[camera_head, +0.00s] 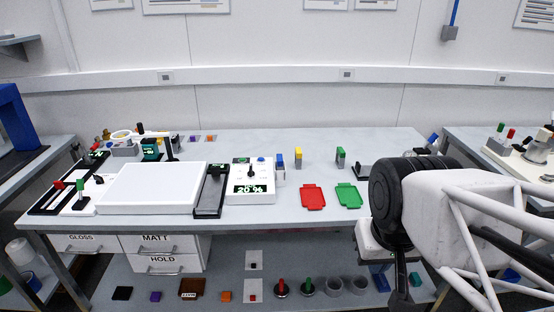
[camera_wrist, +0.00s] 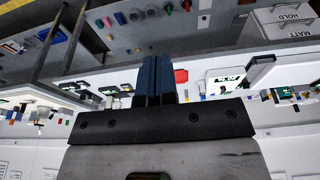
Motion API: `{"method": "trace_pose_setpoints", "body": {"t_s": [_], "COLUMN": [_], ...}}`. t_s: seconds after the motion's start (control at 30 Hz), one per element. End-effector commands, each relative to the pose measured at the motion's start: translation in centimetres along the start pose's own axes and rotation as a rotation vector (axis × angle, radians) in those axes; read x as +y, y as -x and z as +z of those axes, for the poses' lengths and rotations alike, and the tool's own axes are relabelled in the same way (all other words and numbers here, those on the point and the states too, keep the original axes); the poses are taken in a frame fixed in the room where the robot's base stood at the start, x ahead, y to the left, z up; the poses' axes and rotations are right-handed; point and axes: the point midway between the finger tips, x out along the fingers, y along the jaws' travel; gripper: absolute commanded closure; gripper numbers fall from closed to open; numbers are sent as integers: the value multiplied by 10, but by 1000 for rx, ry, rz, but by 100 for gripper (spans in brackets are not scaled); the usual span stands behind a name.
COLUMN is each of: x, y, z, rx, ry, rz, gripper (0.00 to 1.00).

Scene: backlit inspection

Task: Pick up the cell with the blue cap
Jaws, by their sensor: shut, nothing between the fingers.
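In the head view, the cell with the blue cap (camera_head: 280,162) stands upright on the bench, just right of the white unit with the "20 %" display. A cell with a yellow cap (camera_head: 298,155) and one with a green cap (camera_head: 340,156) stand to its right. My gripper (camera_head: 381,287) is at the lower right, in front of the bench and well away from the cells. In the wrist view, its blue fingers (camera_wrist: 156,62) are together, with nothing between them. I cannot pick out the blue-capped cell surely in the wrist view.
A red tray (camera_head: 313,197) and a green tray (camera_head: 349,196) lie in front of the cells. The display unit (camera_head: 250,196) and a large white light panel (camera_head: 152,188) fill the left. Bench space behind the cells is clear. A shelf with small items (camera_head: 200,285) lies below.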

Motion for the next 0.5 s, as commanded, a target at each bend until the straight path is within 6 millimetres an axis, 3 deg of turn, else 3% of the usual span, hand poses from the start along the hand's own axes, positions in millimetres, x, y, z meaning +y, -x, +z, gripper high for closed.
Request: {"method": "trace_pose_setpoints", "body": {"t_s": [0.3, 0.5], "x": [0, 0], "y": [0, 0], "z": [0, 0], "rx": [0, 0], "ry": [0, 0], "rz": [0, 0], "gripper": [98, 68]}}
